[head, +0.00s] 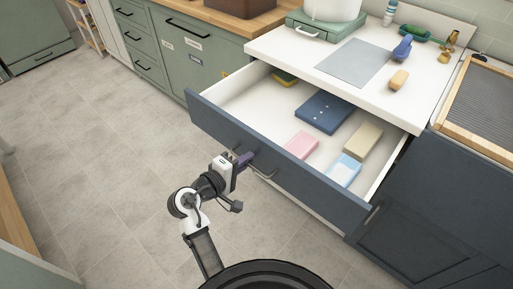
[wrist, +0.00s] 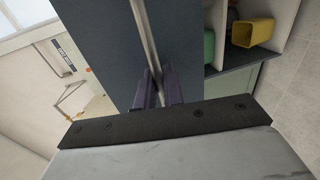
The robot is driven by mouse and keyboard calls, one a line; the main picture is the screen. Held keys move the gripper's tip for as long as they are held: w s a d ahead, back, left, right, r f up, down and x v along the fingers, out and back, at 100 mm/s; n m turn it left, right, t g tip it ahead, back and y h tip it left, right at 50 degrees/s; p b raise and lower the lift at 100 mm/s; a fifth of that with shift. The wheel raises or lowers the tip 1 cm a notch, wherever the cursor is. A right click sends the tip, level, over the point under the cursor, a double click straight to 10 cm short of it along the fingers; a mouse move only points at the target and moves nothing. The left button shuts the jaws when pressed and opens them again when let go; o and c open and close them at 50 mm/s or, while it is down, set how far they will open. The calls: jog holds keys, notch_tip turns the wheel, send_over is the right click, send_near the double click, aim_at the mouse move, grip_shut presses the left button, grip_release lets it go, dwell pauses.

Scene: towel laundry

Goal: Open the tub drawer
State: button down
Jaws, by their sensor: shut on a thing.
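The tub drawer (head: 310,178), with a dark blue front and white inside, stands pulled out under the white counter in the head view. Its metal bar handle (head: 266,175) is on the middle of the front. My gripper (head: 249,158) is at the handle, shut on it. In the wrist view the two dark purple fingers (wrist: 159,88) are on either side of the bar handle (wrist: 147,35), against the dark drawer front (wrist: 103,65). The gripped part of the handle is partly hidden by the fingers.
Inside the drawer lie a dark blue box (head: 324,112), a pink block (head: 301,146), a beige block (head: 362,139) and a light blue block (head: 344,170). Green cabinets (head: 196,62) stand at the left. The tiled floor (head: 95,150) left of my arm is clear.

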jog(key=shift+f+v, duration=0.25)
jog(key=shift+v, duration=0.9)
jog(key=c, duration=1.6)
grip_release()
jog(key=shift+c, duration=0.2)
jog(key=shift+s+a, duration=0.1)
jog(key=b+v, duration=0.1)
jog(key=v, duration=1.2)
jog(key=shift+s+a, duration=0.2)
jog(key=shift+s, duration=0.1)
jog(key=shift+r, duration=0.1)
